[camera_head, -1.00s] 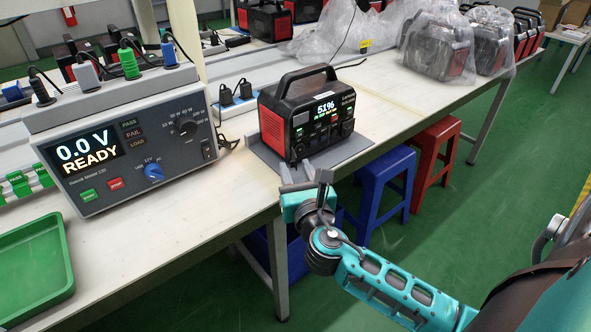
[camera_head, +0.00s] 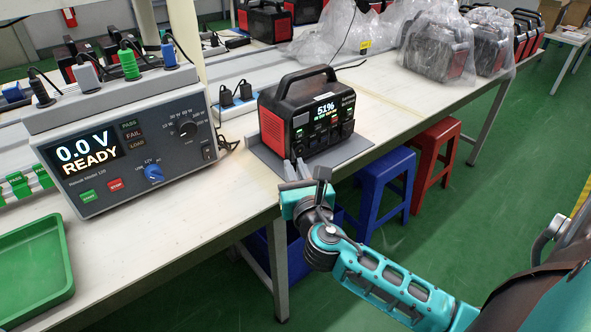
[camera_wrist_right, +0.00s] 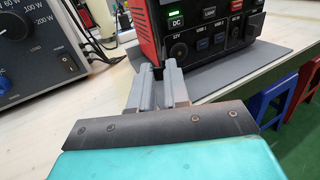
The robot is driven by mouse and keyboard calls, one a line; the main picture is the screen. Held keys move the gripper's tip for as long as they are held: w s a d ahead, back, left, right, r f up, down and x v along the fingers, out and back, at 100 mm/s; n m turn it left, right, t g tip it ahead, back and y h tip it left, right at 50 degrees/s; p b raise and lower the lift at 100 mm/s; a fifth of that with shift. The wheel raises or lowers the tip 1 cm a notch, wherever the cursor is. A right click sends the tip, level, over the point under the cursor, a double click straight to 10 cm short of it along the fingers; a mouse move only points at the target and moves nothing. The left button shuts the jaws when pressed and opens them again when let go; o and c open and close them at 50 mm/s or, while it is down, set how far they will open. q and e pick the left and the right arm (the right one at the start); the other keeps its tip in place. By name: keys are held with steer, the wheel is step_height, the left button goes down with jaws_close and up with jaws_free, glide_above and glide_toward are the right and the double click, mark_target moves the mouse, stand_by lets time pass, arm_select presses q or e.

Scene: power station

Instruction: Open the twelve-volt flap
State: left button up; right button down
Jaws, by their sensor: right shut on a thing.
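The power station (camera_head: 308,112) is a black and red box with a top handle and a lit 51% display. It stands upright on a grey mat on the bench. In the right wrist view its front panel (camera_wrist_right: 222,28) shows a 12V label above my fingertips. My right gripper (camera_head: 295,170) is at the lower left of that front. In the wrist view its grey fingers (camera_wrist_right: 162,75) are shut on a small dark piece at the panel, at the twelve-volt flap. The fingers hide most of the flap. My left gripper is not in view.
A grey tester (camera_head: 130,140) reading 0.0 V READY stands left of the power station. A green tray (camera_head: 35,270) lies at the bench's front left. Bagged units (camera_head: 437,45) stand farther along the bench. Blue (camera_head: 385,180) and red stools stand below its edge.

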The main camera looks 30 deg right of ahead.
steer(key=shift+w+a+r+m+g+h+p, duration=0.25)
steer(key=shift+a+m+g+h+p, duration=0.15)
steer(key=shift+m+h+p, duration=0.35)
steer(key=shift+w+a+f+m+g+h+p, duration=0.1)
steer(key=shift+w+a+m+g+h+p, duration=0.1)
steer(key=shift+m+g+h, duration=0.5)
steer(key=shift+w+a+f+m+g+h+p, duration=0.1)
steer(key=shift+w+a+m+g+h+p, duration=0.2)
steer(key=shift+h, duration=0.65)
steer(key=shift+s+d, duration=0.15)
steer(key=c, duration=1.2)
jaws_free()
steer(key=shift+o, duration=0.2)
